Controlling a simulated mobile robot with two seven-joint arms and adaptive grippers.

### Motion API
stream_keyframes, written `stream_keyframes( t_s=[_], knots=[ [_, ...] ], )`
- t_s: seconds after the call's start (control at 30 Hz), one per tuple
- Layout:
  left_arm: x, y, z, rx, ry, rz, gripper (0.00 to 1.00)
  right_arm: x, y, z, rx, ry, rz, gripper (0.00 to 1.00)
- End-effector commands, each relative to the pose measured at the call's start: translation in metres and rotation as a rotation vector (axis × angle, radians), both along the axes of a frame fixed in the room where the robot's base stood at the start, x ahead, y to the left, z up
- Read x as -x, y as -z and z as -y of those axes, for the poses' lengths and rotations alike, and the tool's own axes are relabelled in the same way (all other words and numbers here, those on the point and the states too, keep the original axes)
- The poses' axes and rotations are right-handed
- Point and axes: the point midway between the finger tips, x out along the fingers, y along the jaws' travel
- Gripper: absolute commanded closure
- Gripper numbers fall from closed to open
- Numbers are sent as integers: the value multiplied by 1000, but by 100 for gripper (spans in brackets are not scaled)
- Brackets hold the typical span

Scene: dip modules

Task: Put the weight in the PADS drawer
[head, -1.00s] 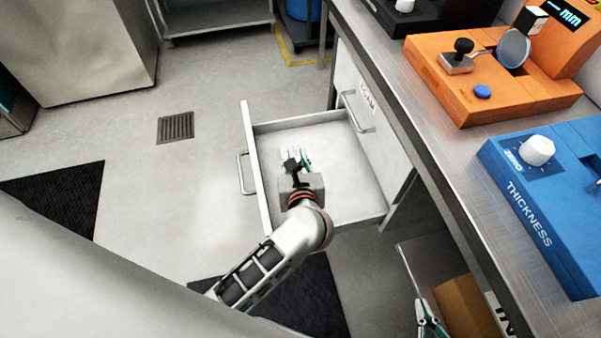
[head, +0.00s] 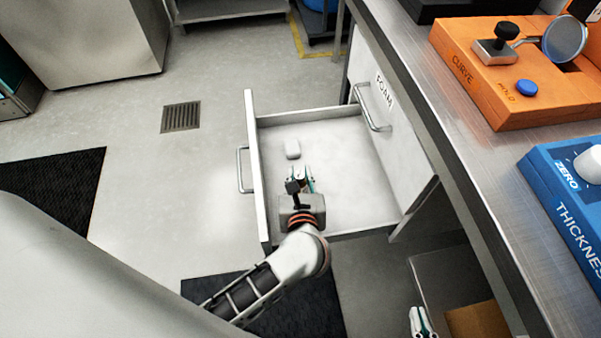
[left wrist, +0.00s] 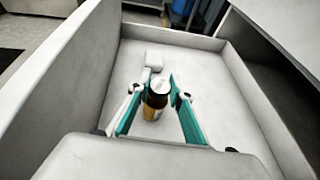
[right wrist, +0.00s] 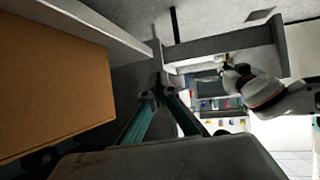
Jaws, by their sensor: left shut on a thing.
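My left gripper (head: 300,180) reaches down into an open, pale drawer (head: 254,165). In the left wrist view the left gripper (left wrist: 159,92) is shut on a small cylinder with a pale top and an amber and dark body, seemingly the weight (left wrist: 155,103). It is inside the drawer walls; whether it touches the floor I cannot tell. A small white block (head: 292,149) lies in the drawer just beyond the fingers. The open drawer's own label is not visible. My right gripper (right wrist: 158,88) is empty, its fingers close together, low beside the bench.
A closed drawer front labelled FOAM (head: 384,92) stands right of the open drawer. Above it, the steel bench (head: 440,110) carries an orange CURVE device (head: 470,75) and a blue THICKNESS device (head: 560,205). A brown box (right wrist: 50,85) is near my right gripper.

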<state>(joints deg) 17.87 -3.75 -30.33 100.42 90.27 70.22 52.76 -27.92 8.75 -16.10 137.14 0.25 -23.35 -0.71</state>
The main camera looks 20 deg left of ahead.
Motion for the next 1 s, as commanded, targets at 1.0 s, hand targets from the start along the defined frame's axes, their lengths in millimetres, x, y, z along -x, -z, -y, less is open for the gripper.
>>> stream_keyframes(
  t_s=[1.0],
  knots=[
    [40, -22, 21, 3, 0, 1, 63, 1, 2, 7, 30, -4, -5, 100]
  ],
)
